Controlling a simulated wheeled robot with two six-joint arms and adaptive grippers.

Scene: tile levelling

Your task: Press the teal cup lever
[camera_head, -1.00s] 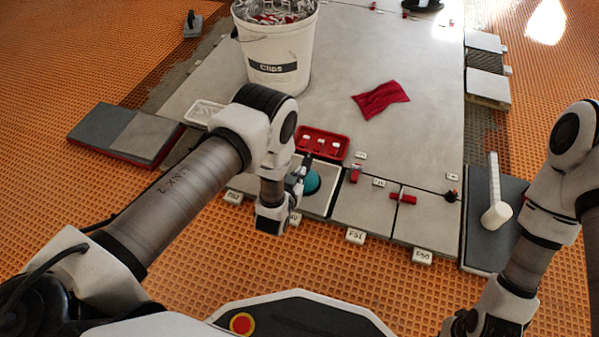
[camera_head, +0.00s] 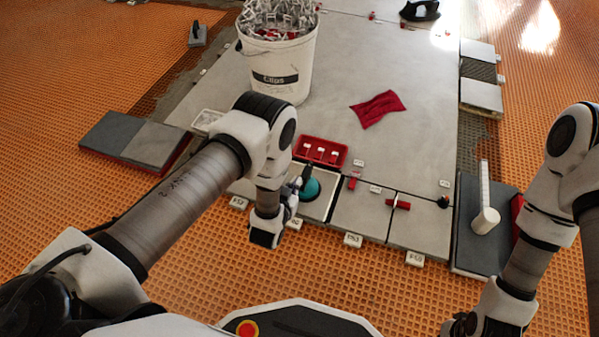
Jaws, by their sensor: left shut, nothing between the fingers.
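The teal cup (camera_head: 311,189) sits on a tile near the front edge of the tiled area, partly hidden by my left gripper. My left gripper (camera_head: 301,179) is shut and empty, with its fingers beside or over the left side of the cup. I cannot tell whether it touches the cup. A lever on the cup cannot be made out clearly behind the fingers. My right arm shows at the right edge, but its gripper is not clearly visible.
A white clips bucket (camera_head: 278,62) stands behind the left arm. A red tray (camera_head: 320,151) lies just behind the cup. A red cloth (camera_head: 378,108) lies on the big tile. A white-handled tool (camera_head: 485,215) rests on the dark tile at right.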

